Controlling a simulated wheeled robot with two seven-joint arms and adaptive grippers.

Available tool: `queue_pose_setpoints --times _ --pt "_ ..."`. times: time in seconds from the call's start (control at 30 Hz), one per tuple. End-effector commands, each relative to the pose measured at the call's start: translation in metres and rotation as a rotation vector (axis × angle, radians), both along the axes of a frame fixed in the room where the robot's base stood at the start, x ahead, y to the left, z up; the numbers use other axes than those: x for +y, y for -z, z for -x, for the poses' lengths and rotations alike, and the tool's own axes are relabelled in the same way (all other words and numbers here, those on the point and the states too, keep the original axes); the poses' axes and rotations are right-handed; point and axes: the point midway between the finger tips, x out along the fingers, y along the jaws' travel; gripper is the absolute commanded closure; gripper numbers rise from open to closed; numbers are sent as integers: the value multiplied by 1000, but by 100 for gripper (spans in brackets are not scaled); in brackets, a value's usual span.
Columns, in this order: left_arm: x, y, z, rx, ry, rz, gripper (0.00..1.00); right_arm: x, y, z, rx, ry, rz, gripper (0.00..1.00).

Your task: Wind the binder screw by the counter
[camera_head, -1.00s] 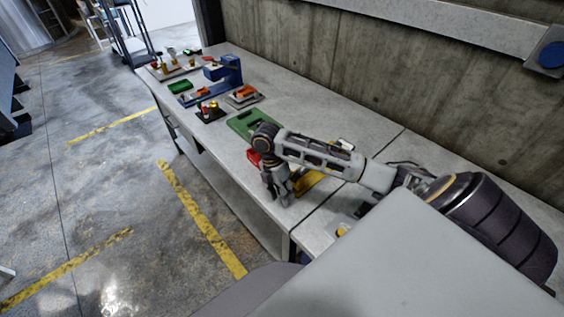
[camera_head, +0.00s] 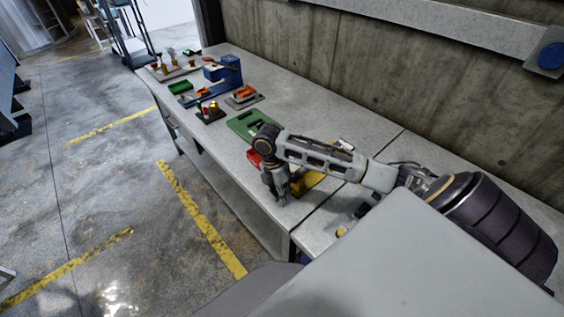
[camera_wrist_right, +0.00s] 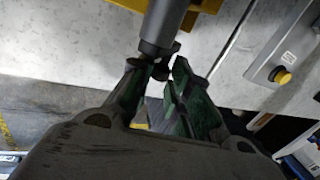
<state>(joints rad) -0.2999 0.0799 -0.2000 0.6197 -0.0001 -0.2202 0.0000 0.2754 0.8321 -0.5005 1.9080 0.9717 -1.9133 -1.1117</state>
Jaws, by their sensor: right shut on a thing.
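My right gripper (camera_wrist_right: 158,75) is shut on the dark end knob (camera_wrist_right: 160,70) of a grey cylinder (camera_wrist_right: 165,22) in the right wrist view. The cylinder runs up out of that picture beside a yellow frame (camera_wrist_right: 205,6). I take the knob and cylinder for the binder screw. In the head view my right gripper (camera_head: 283,196) hangs at the bench's front edge, next to the yellow part (camera_head: 309,184). The arm hides much of the screw there. A counter display cannot be made out. My left gripper is not in view.
A grey box with a yellow button (camera_wrist_right: 283,76) sits to the right in the wrist view. A red object (camera_head: 254,157) and a green board (camera_head: 244,122) lie beyond my gripper on the bench (camera_head: 300,105). A blue device (camera_head: 226,72) stands farther back. A concrete wall bounds the bench.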

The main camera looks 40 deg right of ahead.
Motion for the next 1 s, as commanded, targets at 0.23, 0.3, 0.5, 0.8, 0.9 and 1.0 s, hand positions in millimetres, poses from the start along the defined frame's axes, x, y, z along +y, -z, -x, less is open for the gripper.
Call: queue_pose_setpoints --times 0.23,0.3,0.5,0.8,0.9,1.0 --pt "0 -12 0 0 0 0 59 -1 -1 0 -70 0 -3 100" --pt "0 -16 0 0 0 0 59 -1 -1 0 -99 1 -6 100" --pt "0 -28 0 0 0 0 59 -1 1 -1 -194 0 -13 100" --pt "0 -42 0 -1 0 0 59 -1 4 -3 -348 0 -25 100" --pt "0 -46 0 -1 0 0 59 -1 5 -4 -399 -2 -29 100" --pt "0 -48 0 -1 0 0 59 -1 6 -5 -447 -2 -32 100"
